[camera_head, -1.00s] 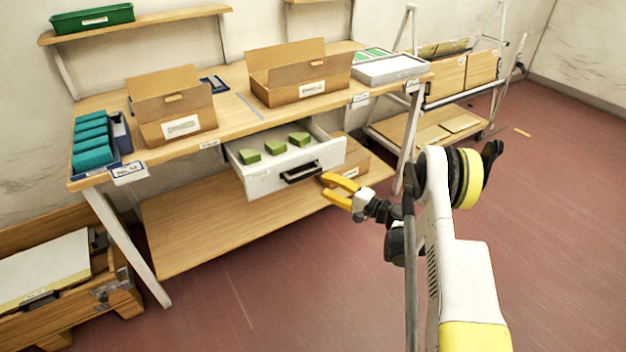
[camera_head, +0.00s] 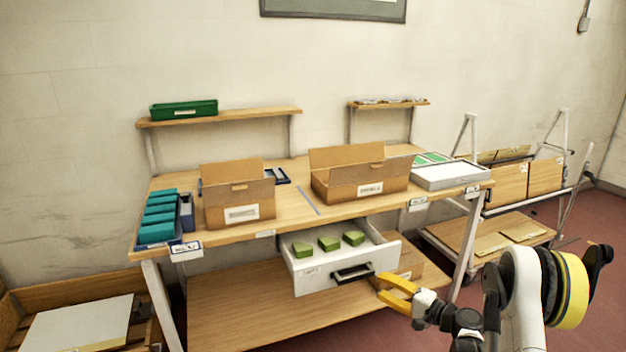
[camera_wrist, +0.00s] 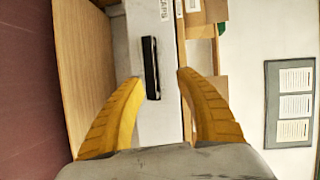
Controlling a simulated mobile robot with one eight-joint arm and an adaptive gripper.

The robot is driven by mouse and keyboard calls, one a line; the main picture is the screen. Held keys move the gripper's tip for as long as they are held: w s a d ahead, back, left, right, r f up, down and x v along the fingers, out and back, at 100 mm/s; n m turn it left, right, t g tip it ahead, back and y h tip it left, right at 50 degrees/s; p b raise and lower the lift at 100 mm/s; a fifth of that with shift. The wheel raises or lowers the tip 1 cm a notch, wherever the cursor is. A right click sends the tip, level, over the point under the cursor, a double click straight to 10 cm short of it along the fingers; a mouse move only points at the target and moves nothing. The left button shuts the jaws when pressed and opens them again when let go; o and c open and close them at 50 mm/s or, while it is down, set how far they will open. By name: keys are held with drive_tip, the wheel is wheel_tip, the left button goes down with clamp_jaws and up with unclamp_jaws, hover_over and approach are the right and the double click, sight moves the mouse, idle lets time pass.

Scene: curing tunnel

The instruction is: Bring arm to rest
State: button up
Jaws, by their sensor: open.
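My gripper (camera_head: 396,292) has yellow fingers spread apart with nothing between them. It is in front of the open white drawer (camera_head: 312,277), near the drawer's right front corner in the head view. The drawer hangs under the bench top and holds green wedge-shaped blocks (camera_head: 329,243). Its black handle (camera_head: 352,273) also shows in the wrist view (camera_wrist: 151,68), beyond and between the fingers (camera_wrist: 160,95). I cannot tell exactly how far the fingertips are from the drawer front.
The bench (camera_head: 285,213) carries two open cardboard boxes (camera_head: 240,212) (camera_head: 368,188), a bin of teal blocks (camera_head: 187,215) and a white tray (camera_head: 447,178). A cart with panels (camera_head: 508,190) stands at right. A wooden crate (camera_head: 60,283) is at lower left. Red floor (camera_head: 585,260) is open at right.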

drive_tip(key=s+a+r+n+g+h, duration=0.2)
drive_tip(key=s+a+r, duration=0.2)
drive_tip(key=s+r, duration=0.3)
drive_tip(key=s+a+r+n+g+h, duration=0.25)
drive_tip(key=s+a+r, duration=0.2)
drive_tip(key=r, duration=0.55)
drive_tip(key=s+d+n+h, duration=0.1)
drive_tip(key=s+n+h, duration=0.1)
drive_tip(key=s, duration=1)
drive_tip(key=s+d+r+n+h, duration=0.1)
drive_tip(key=s+h, duration=0.3)
drive_tip(key=s, duration=0.9)
drive_tip(key=shift+s+d+r+n+g, duration=0.15)
drive_tip(key=shift+d+r+n+g, duration=0.15)
drive_tip(key=shift+d+n+g, duration=0.4)
